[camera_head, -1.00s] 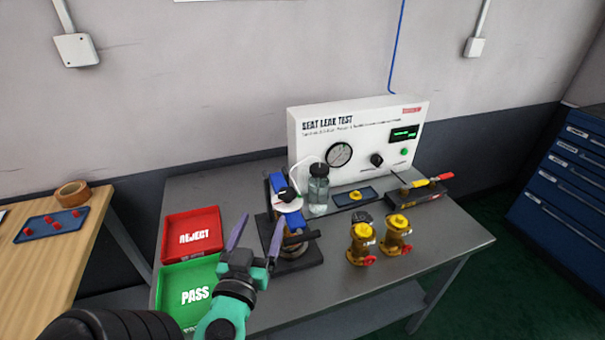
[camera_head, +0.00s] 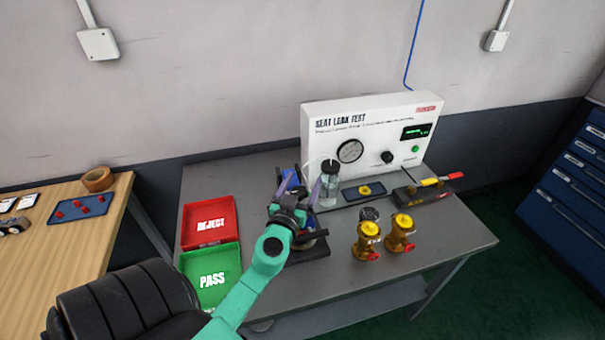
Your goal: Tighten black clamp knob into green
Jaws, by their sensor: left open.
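The clamp fixture (camera_head: 318,250) stands on the grey bench, left of the bottle, and my left gripper and wrist cover most of it. Part of its blue body shows behind the fingers. The black clamp knob is hidden behind my gripper, and I cannot make out any green mark on the clamp. My left gripper (camera_head: 297,182) is open over the fixture, with one purple finger to each side; whether it touches anything cannot be told. My right gripper is not in view.
A clear bottle (camera_head: 328,188) stands just right of the gripper. The white seat leak test panel (camera_head: 375,145) is behind it. Two brass valves (camera_head: 368,240) stand to the right. Red reject (camera_head: 207,222) and green pass (camera_head: 212,279) trays lie left.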

